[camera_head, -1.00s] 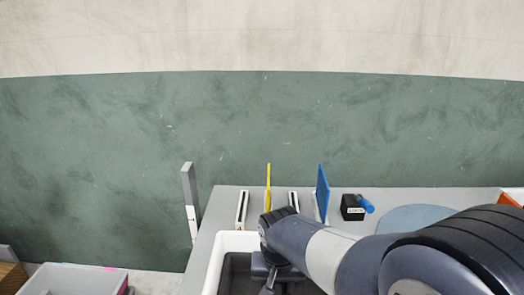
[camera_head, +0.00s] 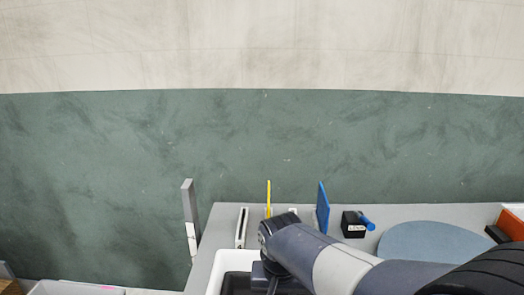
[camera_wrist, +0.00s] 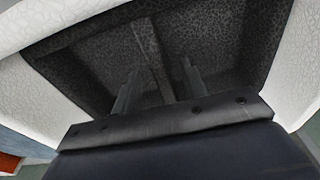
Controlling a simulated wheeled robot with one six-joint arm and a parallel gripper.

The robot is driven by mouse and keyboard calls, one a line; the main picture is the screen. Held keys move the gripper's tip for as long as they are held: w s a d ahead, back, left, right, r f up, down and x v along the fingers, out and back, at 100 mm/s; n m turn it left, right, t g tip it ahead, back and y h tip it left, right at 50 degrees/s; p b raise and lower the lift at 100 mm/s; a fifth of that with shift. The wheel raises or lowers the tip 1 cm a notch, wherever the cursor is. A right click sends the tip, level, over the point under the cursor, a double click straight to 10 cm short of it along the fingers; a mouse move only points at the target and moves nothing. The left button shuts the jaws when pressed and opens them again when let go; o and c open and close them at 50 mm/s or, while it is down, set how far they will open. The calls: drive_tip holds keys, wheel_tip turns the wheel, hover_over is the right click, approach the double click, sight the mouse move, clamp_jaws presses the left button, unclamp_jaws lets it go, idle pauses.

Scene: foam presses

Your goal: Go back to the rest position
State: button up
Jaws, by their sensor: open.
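My arm reaches in from the lower right of the head view, over the grey table (camera_head: 350,238). In the wrist view my gripper (camera_wrist: 160,80) is open, with its two fingers apart and no object seen between them. The fingers point toward the dark inside of a white-rimmed bin (camera_wrist: 280,65). The bin's white rim also shows in the head view (camera_head: 218,270), below my wrist. The fingertips are out of sight in the head view.
A yellow panel (camera_head: 268,197) and a blue panel (camera_head: 322,208) stand upright on the table beside a slotted white holder (camera_head: 241,227). A black block (camera_head: 353,224) with a blue cylinder (camera_head: 367,223), a blue-grey disc (camera_head: 432,243) and an orange box (camera_head: 512,222) are right. A grey post (camera_head: 190,220) stands left.

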drive_tip(key=r, duration=0.4)
drive_tip(key=s+r, duration=0.1)
drive_tip(key=r, duration=0.2)
drive_tip(key=shift+r+p, duration=0.1)
drive_tip(key=shift+p, duration=0.3)
drive_tip(key=f, duration=0.3)
drive_tip(key=w+f+b, duration=0.1)
drive_tip(key=f, duration=0.7)
drive_tip(key=shift+w, duration=0.25)
wheel_tip(320, 180, up, 8)
drive_tip(key=p, duration=0.5)
drive_tip(key=shift+f, duration=0.15)
drive_tip(key=shift+s, duration=0.1)
